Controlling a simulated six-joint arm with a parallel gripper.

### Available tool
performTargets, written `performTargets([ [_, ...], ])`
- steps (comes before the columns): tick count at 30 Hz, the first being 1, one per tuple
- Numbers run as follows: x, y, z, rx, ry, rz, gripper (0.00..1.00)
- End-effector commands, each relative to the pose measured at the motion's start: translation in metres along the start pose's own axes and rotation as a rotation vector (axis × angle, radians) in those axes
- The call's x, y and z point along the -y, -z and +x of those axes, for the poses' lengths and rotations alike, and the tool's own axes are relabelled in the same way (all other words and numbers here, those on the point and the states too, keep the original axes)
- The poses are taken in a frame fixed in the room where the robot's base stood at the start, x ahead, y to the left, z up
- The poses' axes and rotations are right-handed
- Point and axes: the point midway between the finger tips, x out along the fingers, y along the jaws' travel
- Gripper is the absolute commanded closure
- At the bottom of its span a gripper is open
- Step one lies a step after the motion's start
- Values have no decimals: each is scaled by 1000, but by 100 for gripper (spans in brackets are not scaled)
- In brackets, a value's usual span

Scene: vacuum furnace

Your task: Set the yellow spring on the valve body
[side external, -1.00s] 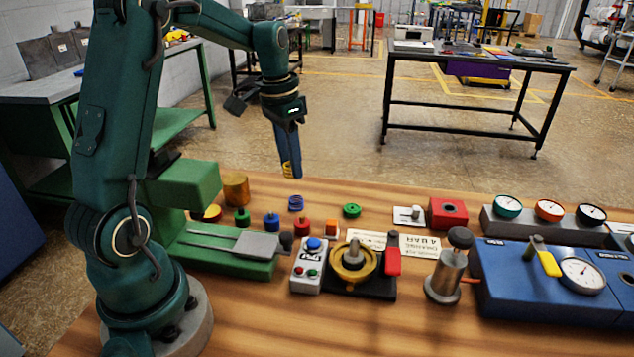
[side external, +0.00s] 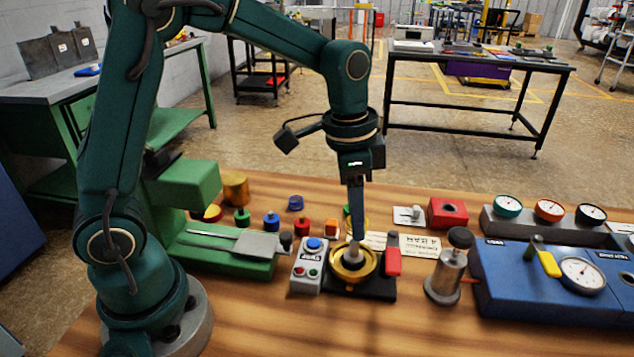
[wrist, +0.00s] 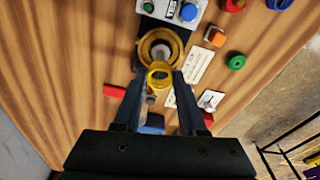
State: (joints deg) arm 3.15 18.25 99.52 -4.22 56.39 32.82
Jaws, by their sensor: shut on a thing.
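The yellow spring (wrist: 159,74) is a ring-like coil between the two fingertips of my gripper (wrist: 158,77) in the wrist view. My gripper is shut on it. In the side view my gripper (side external: 357,236) points straight down just above the valve body, and its fingers mostly hide the spring. The valve body is a brass round piece (side external: 337,274) with a grey centre post, on a black base. It also shows in the wrist view (wrist: 144,48), just beyond the spring. I cannot tell whether the spring touches the post.
A grey button box (side external: 307,274) stands close left of the valve body and a red lever (side external: 393,257) close right. A metal cylinder with a black knob (side external: 446,277) stands further right, beside a blue gauge panel (side external: 530,290). Small coloured parts lie behind.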

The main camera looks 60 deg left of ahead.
Motion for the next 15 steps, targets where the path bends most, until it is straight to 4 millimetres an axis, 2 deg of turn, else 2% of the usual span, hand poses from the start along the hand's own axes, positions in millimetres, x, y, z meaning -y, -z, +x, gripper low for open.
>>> performTargets([
  [15, 0, -1, 6, 0, 0, -2, 100],
])
